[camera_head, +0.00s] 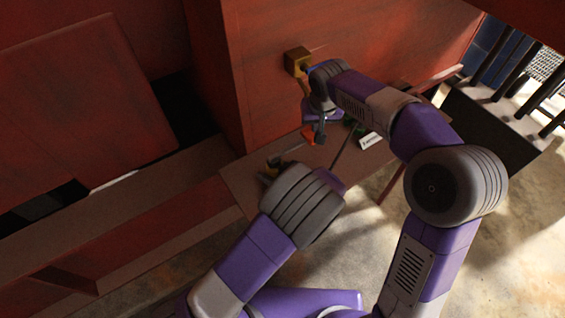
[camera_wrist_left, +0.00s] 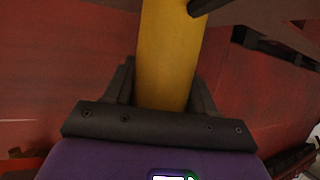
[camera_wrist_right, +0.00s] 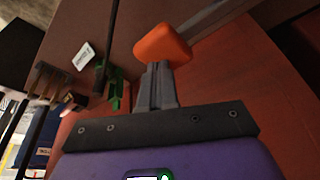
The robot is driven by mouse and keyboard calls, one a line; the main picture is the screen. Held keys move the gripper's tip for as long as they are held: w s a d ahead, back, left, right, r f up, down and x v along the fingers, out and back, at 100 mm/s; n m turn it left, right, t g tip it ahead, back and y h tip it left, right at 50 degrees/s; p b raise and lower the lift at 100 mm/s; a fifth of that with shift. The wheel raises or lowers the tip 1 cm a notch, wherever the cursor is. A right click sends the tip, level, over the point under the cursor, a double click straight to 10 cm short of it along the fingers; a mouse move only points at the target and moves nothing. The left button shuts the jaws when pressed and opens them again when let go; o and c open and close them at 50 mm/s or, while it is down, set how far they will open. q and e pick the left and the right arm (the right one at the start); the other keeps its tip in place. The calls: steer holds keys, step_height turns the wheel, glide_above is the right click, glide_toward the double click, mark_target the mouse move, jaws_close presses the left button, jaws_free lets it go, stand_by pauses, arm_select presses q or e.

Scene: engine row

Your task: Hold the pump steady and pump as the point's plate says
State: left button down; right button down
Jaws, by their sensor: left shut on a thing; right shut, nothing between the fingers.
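The pump has a yellow body (camera_head: 272,161) on the brown shelf, mostly hidden behind my left arm in the head view. My left gripper (camera_head: 271,176) is shut on it; the yellow body (camera_wrist_left: 168,50) stands between the fingers in the left wrist view. A grey lever (camera_head: 292,150) runs from the pump to an orange grip (camera_head: 308,134). My right gripper (camera_head: 319,136) is shut and empty beside that grip. In the right wrist view its fingertips (camera_wrist_right: 159,70) are close under the orange grip (camera_wrist_right: 163,46); contact is unclear. A white plate (camera_head: 371,141) has unreadable lettering.
A brass box (camera_head: 298,60) is fixed to the red engine side (camera_head: 350,40) above my right gripper. Green parts (camera_wrist_right: 116,90) lie near the plate. The brown shelf (camera_head: 237,177) edges the engine. Dark railings (camera_head: 510,70) stand at right; the floor is open below.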

arm_select(q)
steer(key=shift+f, duration=0.1)
arm_select(e)
steer(key=shift+r, duration=1.2)
steer(key=shift+f, duration=2.05)
steer(key=shift+r, duration=2.05)
steer(key=shift+f, duration=0.1)
